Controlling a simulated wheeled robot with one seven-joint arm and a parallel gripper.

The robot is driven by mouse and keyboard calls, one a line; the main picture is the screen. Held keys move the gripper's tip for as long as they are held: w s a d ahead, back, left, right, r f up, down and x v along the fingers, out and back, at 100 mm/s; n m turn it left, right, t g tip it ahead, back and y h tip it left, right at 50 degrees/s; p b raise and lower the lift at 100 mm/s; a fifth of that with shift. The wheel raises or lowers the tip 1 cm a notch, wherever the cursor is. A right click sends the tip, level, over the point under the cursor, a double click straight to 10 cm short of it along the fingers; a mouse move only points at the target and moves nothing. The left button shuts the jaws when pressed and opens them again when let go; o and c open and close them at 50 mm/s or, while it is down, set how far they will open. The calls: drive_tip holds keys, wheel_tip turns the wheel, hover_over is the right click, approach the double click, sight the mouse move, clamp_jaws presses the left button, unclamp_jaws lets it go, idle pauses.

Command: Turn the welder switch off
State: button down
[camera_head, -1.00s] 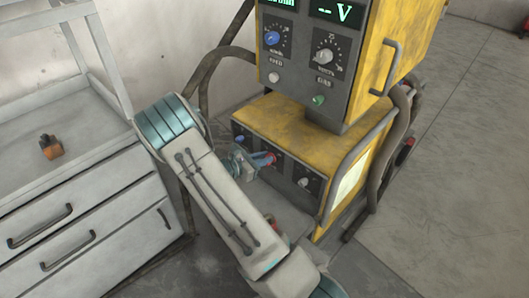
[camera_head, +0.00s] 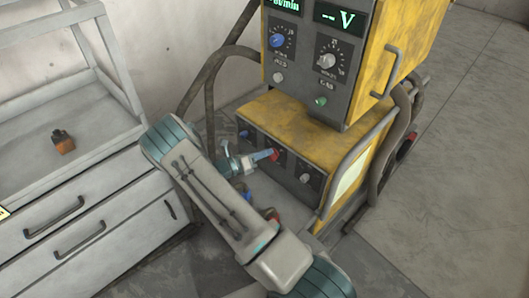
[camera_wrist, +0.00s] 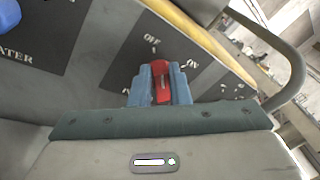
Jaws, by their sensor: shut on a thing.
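The red welder switch (camera_wrist: 161,82) is a knob on the dark front panel of the lower yellow welder unit (camera_head: 300,122). My gripper (camera_wrist: 158,90) has its blue fingers on both sides of the knob, shut on it. In the wrist view, the knob's far end points up, nearer the OFF label than the ON label at its right. In the head view, the switch (camera_head: 273,154) shows just beyond my gripper's fingertips (camera_head: 264,156). The fingers hide the knob's sides and my palm hides the panel below it.
A blue knob (camera_wrist: 24,13) sits left of the switch in the wrist view. A grey knob (camera_head: 305,178) is on its right in the head view. The upper welder unit (camera_head: 400,50) overhangs above. A grey drawer cabinet (camera_head: 75,215) stands left, with an orange-brown object (camera_head: 62,142) on top.

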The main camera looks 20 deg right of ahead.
drive_tip(key=shift+n, duration=0.3)
idle(0.4)
drive_tip(key=c, duration=1.4)
unclamp_jaws()
drive_tip(key=shift+o, duration=0.2)
drive_tip(key=shift+a, duration=0.15)
drive_tip(key=a, duration=1.3)
drive_tip(key=shift+s+a, duration=0.25)
drive_tip(key=shift+s, duration=0.2)
